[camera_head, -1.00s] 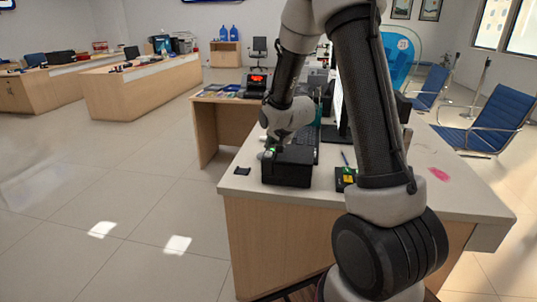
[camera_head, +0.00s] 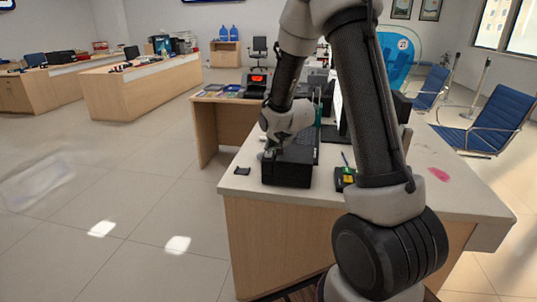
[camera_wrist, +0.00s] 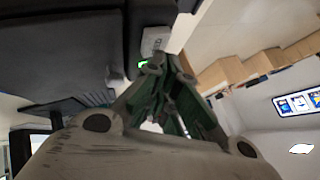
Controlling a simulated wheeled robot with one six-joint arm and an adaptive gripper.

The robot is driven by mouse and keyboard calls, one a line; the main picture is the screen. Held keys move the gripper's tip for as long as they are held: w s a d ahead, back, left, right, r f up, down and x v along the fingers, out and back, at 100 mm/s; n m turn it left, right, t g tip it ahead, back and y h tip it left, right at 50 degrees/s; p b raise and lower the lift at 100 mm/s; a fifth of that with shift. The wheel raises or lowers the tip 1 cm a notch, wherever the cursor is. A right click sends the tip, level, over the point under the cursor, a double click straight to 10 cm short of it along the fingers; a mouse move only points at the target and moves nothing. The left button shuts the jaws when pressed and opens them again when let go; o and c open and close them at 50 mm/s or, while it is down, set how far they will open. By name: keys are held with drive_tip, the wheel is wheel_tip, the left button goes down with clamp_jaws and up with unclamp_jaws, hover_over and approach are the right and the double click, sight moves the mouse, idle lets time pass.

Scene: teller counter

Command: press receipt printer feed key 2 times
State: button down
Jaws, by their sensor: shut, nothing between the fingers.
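The receipt printer, a black box (camera_head: 288,172), stands near the front left corner of the counter. My gripper (camera_head: 271,149) is shut and empty, pointing down at the printer's left end. In the wrist view the closed green-grey fingertips (camera_wrist: 165,66) are beside a small green light (camera_wrist: 142,64) at the edge of a dark body (camera_wrist: 65,55). The feed key itself cannot be made out; the fingers cover that area. I cannot tell whether the tips touch the printer.
A keyboard and a monitor (camera_head: 338,105) are behind. A card terminal with a red display (camera_head: 258,79) stands farther back.

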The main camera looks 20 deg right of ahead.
sight(271, 152)
drive_tip(key=shift+f, duration=0.45)
idle(0.7)
drive_tip(key=shift+r, duration=0.9)
drive_tip(key=shift+r, duration=0.1)
drive_tip(key=shift+r, duration=2.4)
drive_tip(key=r+n, duration=0.1)
drive_tip(key=n, duration=0.5)
drive_tip(key=a+r+n, duration=0.1)
drive_tip(key=n, duration=0.5)
drive_tip(key=a+r+n, duration=0.1)
drive_tip(key=n, duration=0.6)
drive_tip(key=shift+s+r+y, duration=0.1)
drive_tip(key=shift+r+y, duration=0.3)
